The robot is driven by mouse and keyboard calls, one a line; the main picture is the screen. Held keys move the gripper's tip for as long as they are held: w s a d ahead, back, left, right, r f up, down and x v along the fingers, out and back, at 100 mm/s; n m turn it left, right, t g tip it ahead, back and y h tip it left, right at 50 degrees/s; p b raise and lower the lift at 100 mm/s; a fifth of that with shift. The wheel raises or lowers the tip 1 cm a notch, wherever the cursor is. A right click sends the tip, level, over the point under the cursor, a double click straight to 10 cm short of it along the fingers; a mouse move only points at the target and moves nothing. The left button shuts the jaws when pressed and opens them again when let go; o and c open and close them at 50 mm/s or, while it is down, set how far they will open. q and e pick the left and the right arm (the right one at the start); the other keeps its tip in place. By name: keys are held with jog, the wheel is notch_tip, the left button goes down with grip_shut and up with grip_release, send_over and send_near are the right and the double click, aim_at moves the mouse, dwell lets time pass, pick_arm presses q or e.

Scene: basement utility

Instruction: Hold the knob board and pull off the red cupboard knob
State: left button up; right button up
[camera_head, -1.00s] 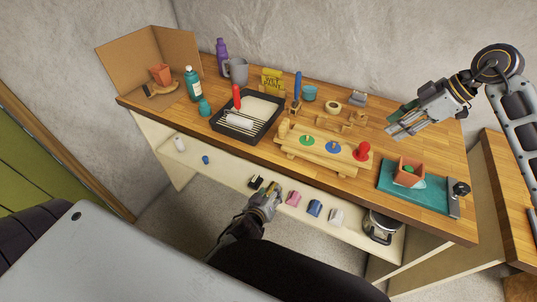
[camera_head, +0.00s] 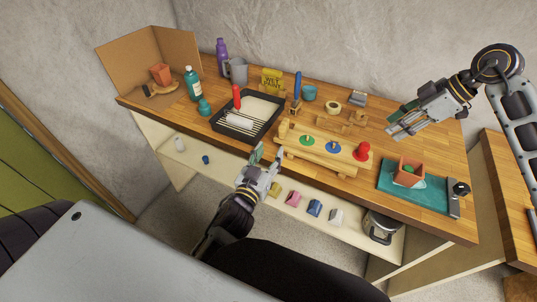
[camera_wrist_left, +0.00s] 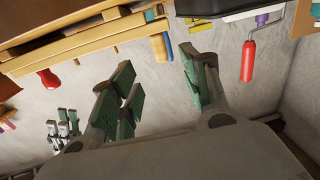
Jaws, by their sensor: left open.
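The wooden knob board (camera_head: 318,158) lies along the front of the workbench, with a post at its left end. The red cupboard knob (camera_head: 362,151) stands at its right end; a green disc (camera_head: 307,140) and a blue disc (camera_head: 333,147) sit further left. In the left wrist view, the picture is upside down and the red knob (camera_wrist_left: 48,79) shows beside the board. My left gripper (camera_head: 267,156) is open and empty, in front of the bench edge near the board's left end. My right gripper (camera_head: 394,123) is open and empty, above the bench behind and right of the knob.
A black paint tray (camera_head: 233,132) with a red-handled roller lies left of the board.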

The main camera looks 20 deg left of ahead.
aim_at(284, 126)
pick_arm(q)
jog(key=shift+r+m, duration=0.2)
jog(key=shift+m, duration=0.1)
jog(key=shift+w, duration=0.15)
jog(key=shift+w, duration=6.8)
jog(key=shift+c, duration=0.2)
grip_shut()
pick_arm(e)
jog(key=o, duration=0.4)
